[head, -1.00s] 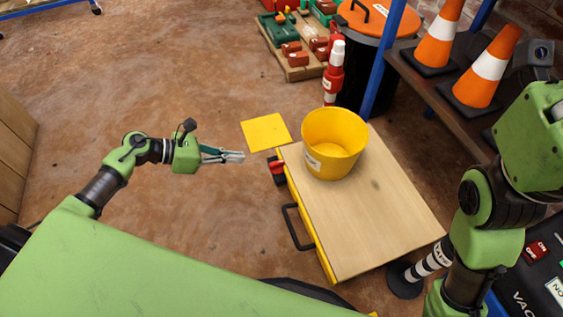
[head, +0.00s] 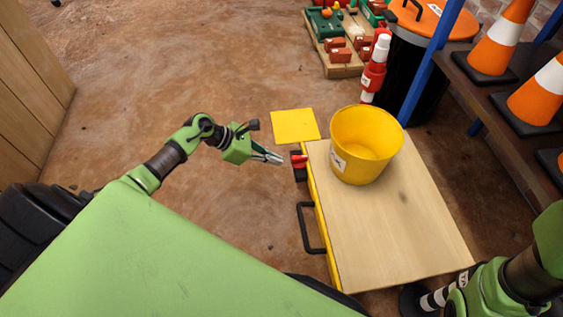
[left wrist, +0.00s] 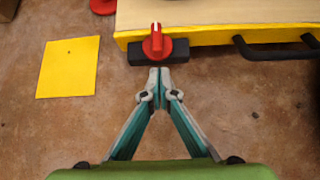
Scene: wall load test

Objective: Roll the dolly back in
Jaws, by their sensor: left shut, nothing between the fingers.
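The dolly (head: 400,235) is a low platform with a pale wooden top, a yellow edge and a black handle (head: 308,228) on its left side. In the left wrist view the closed tips (left wrist: 159,72) point at the block. My right gripper is out of view.
A yellow square (head: 295,125) lies on the floor beyond the knob. A red and white post (head: 374,68) and a black bin with an orange lid (head: 417,75) stand behind the dolly. Shelving with traffic cones (head: 502,38) is at right. Floor left of the dolly is clear.

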